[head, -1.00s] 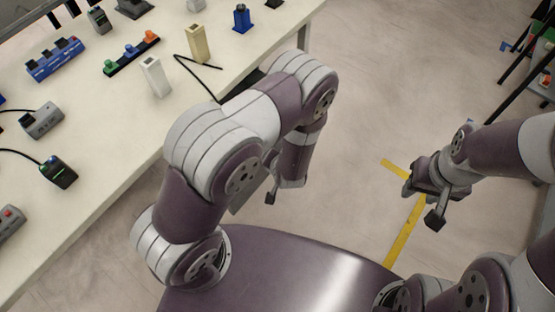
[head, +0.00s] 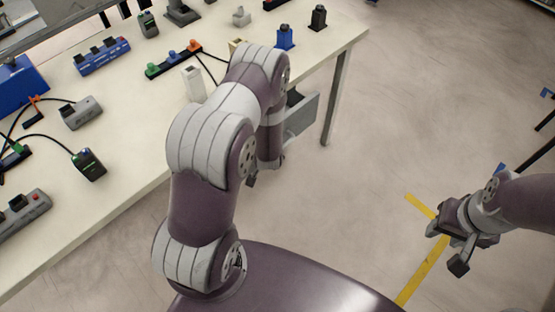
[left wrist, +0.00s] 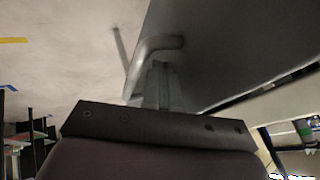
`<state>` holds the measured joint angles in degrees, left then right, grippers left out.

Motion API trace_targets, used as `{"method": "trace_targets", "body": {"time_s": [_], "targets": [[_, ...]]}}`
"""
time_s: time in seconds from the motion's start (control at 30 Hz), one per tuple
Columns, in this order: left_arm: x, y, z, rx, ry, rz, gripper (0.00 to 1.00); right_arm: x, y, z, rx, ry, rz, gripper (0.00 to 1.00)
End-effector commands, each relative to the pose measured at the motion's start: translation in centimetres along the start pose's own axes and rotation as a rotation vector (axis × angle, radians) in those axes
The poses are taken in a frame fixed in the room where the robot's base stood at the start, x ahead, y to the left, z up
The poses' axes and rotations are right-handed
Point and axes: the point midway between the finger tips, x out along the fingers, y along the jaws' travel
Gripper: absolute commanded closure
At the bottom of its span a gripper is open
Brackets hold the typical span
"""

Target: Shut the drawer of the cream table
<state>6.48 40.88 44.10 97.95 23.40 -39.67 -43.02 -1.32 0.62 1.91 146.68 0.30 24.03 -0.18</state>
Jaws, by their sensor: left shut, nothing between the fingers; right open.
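The cream table (head: 125,150) runs along the left in the head view. Its grey drawer (head: 302,117) shows under the tabletop near the right end and stands out from the table, partly hidden by my left arm. In the left wrist view the drawer's grey front (left wrist: 225,45) fills the upper right, with a bent metal handle (left wrist: 160,45) on it. My left gripper (left wrist: 160,80) is shut and empty, close to the handle; I cannot tell if they touch. In the head view it is mostly hidden behind my arm. My right gripper (head: 449,247) is open and empty over the floor.
Several small devices crowd the tabletop, including a blue switch strip (head: 101,56), a white block (head: 194,84) and a green-lit box (head: 89,164). A table leg (head: 336,98) stands right of the drawer. Open floor with yellow tape (head: 424,270) lies to the right.

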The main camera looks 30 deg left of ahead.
Motion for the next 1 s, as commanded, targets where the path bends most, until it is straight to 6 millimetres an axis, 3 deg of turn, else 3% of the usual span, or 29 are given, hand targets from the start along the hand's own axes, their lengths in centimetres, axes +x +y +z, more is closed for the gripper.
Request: {"method": "trace_targets", "body": {"time_s": [0.4, 1.0], "targets": [[1.6, -3.0, 0.0, 0.0, 0.0, 0.0, 1.0, 0.3, 0.0, 0.0, 0.0, 0.0, 0.0, 0.57], [1.5, -3.4, -0.2, 0.0, 0.001, 0.0, 1.0, 0.1, 0.0, 0.0, 0.0, 0.0, 0.0, 0.57]]}}
